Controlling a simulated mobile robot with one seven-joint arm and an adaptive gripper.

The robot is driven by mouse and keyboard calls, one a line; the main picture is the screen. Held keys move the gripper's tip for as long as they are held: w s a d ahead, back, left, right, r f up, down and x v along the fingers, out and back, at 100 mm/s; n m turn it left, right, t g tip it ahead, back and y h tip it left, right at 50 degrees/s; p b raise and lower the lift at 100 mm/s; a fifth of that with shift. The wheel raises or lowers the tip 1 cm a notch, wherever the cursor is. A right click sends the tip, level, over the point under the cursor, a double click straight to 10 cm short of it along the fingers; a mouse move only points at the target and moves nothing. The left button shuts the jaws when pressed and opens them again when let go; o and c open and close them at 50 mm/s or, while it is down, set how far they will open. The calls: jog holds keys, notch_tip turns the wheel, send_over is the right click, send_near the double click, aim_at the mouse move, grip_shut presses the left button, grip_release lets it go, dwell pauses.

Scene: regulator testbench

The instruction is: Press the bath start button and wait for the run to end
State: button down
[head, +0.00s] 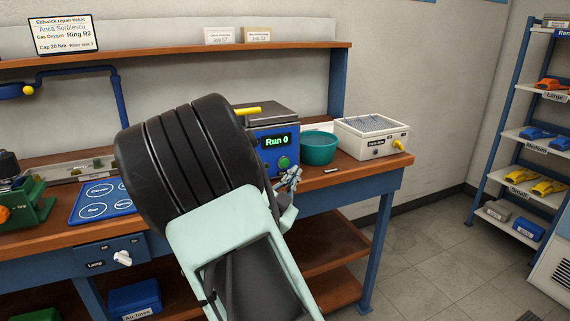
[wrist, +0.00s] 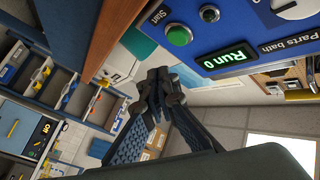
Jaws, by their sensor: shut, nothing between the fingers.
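The parts bath is a blue box with a grey lid and a yellow handle (head: 272,112), standing on the bench. Its display (head: 277,141) reads "Run 0" in green, and the display also shows in the wrist view (wrist: 226,58). The round green start button (head: 284,163) sits below the display. In the wrist view the green start button (wrist: 179,36) lies beside the label "Start". My gripper (head: 292,178) is shut and empty, in front of the bath and a little below the button. In the wrist view my gripper's fingertips (wrist: 160,85) are apart from the button.
A teal bowl (head: 318,148) and a white box with a yellow tap (head: 372,137) stand right of the bath. A small dark item (head: 332,170) lies near the bench edge. Floor at right is clear.

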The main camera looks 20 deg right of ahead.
jog(key=shift+w+b, duration=0.35)
jog(key=shift+w, duration=1.15)
dwell(0.3)
jog(key=shift+w+a, duration=0.1)
jog(key=shift+w, duration=0.3)
jog(key=shift+w+b, duration=0.45)
jog(key=shift+w, duration=0.05)
dwell(0.5)
jog(key=shift+s, duration=0.9)
jog(key=s+b, duration=0.1)
jog(key=s, duration=0.4)
dwell(0.4)
